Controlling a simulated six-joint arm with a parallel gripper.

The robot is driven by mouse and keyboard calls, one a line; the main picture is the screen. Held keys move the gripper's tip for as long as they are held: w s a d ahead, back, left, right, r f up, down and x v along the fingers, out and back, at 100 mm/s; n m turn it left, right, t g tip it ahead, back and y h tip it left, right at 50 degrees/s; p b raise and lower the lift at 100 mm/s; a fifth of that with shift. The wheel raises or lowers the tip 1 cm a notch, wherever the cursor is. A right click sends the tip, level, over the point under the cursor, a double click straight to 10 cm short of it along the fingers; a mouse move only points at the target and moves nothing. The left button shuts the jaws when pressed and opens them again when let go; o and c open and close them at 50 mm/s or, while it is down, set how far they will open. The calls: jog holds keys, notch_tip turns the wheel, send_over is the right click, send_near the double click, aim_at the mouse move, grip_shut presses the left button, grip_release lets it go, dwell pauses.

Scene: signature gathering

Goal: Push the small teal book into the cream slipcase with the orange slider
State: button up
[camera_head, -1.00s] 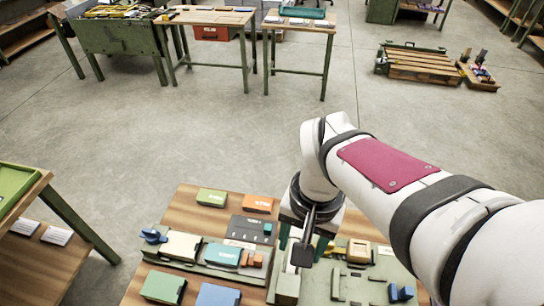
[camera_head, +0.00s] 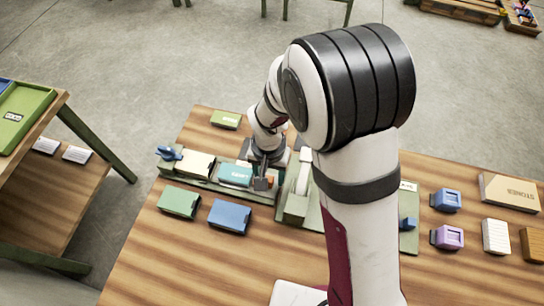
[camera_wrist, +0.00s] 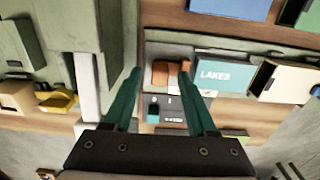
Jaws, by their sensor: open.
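The teal book (camera_head: 235,174), labelled LAKES in the wrist view (camera_wrist: 225,76), lies flat on a green fixture between the cream slipcase (camera_head: 197,164) and the orange slider (camera_head: 262,184). The slipcase's dark open mouth faces the book in the wrist view (camera_wrist: 288,83); the book's end is close to it, but I cannot tell whether it is inside. The slider (camera_wrist: 166,73) is at the book's other end. My gripper (camera_wrist: 160,75) is open, its teal fingers pointing toward the slider, which shows between the tips. It does not appear to touch the slider. The arm partly hides the gripper (camera_head: 265,164) in the head view.
A blue clamp (camera_head: 168,153) is at the fixture's left end. A green book (camera_head: 178,202) and a blue book (camera_head: 229,217) lie in front; another green box (camera_head: 226,119) lies behind. A second green fixture (camera_head: 297,208) stands close on the right. Front table area is clear.

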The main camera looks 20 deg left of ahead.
jog(key=shift+c, duration=0.3)
grip_shut()
dwell(1.2)
